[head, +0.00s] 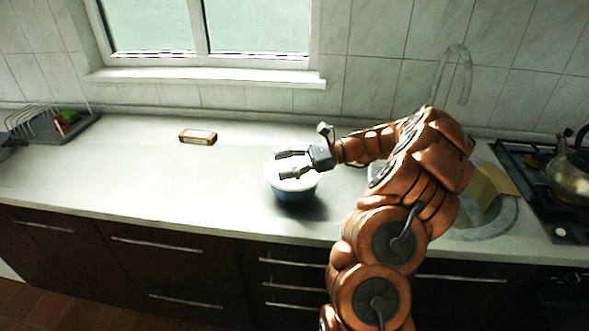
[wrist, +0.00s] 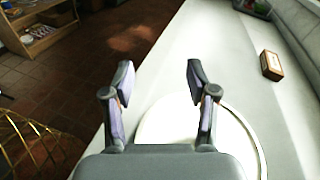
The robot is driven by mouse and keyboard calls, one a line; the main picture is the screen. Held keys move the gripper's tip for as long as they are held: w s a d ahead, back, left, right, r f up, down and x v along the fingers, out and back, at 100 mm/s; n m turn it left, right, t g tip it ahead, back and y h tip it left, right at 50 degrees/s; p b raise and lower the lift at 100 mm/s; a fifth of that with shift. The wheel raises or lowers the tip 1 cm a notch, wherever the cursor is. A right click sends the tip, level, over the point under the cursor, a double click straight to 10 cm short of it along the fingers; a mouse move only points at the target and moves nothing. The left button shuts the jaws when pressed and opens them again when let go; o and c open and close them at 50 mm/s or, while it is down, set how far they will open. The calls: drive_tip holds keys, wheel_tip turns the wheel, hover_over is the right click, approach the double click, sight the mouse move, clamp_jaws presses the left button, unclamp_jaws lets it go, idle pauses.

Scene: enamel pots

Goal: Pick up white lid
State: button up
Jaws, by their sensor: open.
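The white lid (head: 297,184) sits on top of a blue pot (head: 294,196) on the countertop, near the middle of the head view. In the wrist view the lid (wrist: 232,135) is a large pale disc below and between my fingers, partly hidden by my gripper. My gripper (head: 279,164) is over the lid, reaching in from the right, with its fingers pointing left. In the wrist view its two fingers (wrist: 159,80) are spread apart with nothing between them. I cannot tell whether a finger touches the lid. The lid's knob is not visible.
A small brown box (head: 198,137) lies behind and left of the pot. A dish rack (head: 55,128) stands at the far left. A sink (head: 490,215) and a stove with a kettle (head: 575,160) are at right. The counter left of the pot is clear.

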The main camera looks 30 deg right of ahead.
sight(301, 164)
drive_tip(key=s+d+f+m+t+h, duration=0.1)
drive_tip(key=d+f+m+t, duration=0.15)
drive_tip(key=d, duration=0.45)
drive_tip(key=d+f+m+t+h, duration=0.1)
drive_tip(key=d+f+m+t, duration=0.15)
drive_tip(key=d, duration=0.45)
drive_tip(key=shift+m, duration=0.3)
drive_tip(key=shift+s+a+p+x, duration=0.15)
drive_tip(key=shift+p+x, duration=0.45)
drive_tip(key=shift+x, duration=0.7)
drive_tip(key=shift+s+a+p+x, duration=0.15)
drive_tip(key=shift+p+x, duration=0.4)
drive_tip(key=shift+x, duration=0.8)
drive_tip(key=shift+s+a+p+x, duration=0.15)
drive_tip(key=shift+p+x, duration=0.45)
drive_tip(key=shift+x, duration=0.7)
drive_tip(key=shift+r, duration=0.15)
clamp_jaws()
